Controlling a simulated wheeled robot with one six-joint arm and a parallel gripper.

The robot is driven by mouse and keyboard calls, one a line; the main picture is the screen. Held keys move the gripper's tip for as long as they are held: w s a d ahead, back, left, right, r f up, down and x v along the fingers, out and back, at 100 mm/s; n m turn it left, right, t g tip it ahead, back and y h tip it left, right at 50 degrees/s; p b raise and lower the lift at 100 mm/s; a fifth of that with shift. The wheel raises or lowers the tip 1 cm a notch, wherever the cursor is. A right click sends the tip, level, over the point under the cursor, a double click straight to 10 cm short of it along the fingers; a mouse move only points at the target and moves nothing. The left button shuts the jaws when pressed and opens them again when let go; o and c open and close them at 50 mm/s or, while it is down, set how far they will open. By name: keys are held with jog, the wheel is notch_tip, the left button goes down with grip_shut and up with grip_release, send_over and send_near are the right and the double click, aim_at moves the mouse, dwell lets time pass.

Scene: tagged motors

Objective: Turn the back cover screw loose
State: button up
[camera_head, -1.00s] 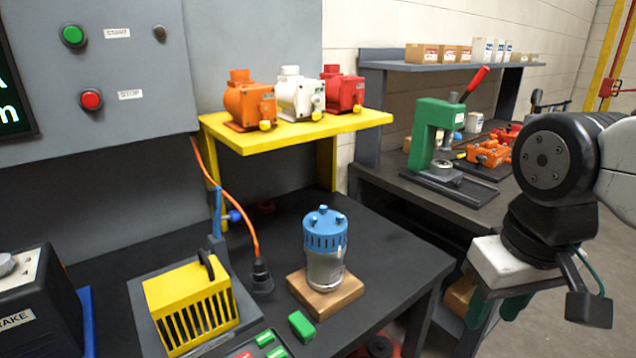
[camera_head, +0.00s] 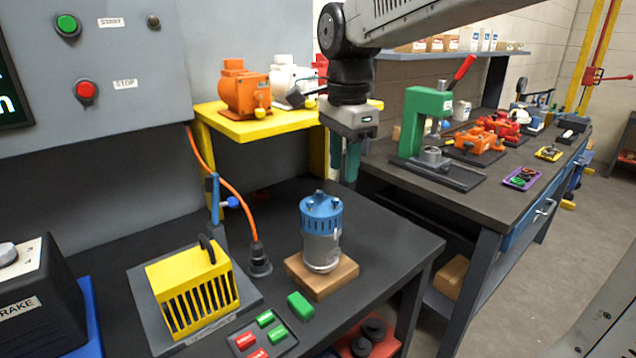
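A motor with a blue top cover (camera_head: 322,218) and a silver body (camera_head: 321,252) stands upright on a wooden block (camera_head: 335,279) on the dark bench. Small blue screw heads (camera_head: 319,197) stick up from the cover; which one is the back screw I cannot tell for sure. My gripper (camera_head: 345,165) hangs pointing down, above and to the right of the motor, in front of the shelf's right end. It is apart from the motor. Its green fingers look slightly apart with nothing seen between them.
A yellow shelf (camera_head: 228,128) behind holds an orange motor (camera_head: 243,90), a white motor (camera_head: 290,82) and a mostly hidden red one. A yellow slotted cover (camera_head: 195,290) and a green block (camera_head: 300,306) lie near the wooden block. A green press (camera_head: 428,125) stands on the right bench.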

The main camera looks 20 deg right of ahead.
aim_at(319, 191)
jog(key=w+m, duration=0.4)
jog(key=w, duration=0.1)
jog(key=w+a+m, duration=0.1)
jog(key=w+m, duration=0.1)
jog(key=w, duration=0.1)
jog(key=shift+w+f, duration=0.2)
jog(key=shift+f, duration=0.2)
jog(key=shift+w+a+f, duration=0.1)
jog(key=shift+f, duration=0.15)
notch_tip(319, 191, down, 7)
jog(key=shift+f, duration=0.1)
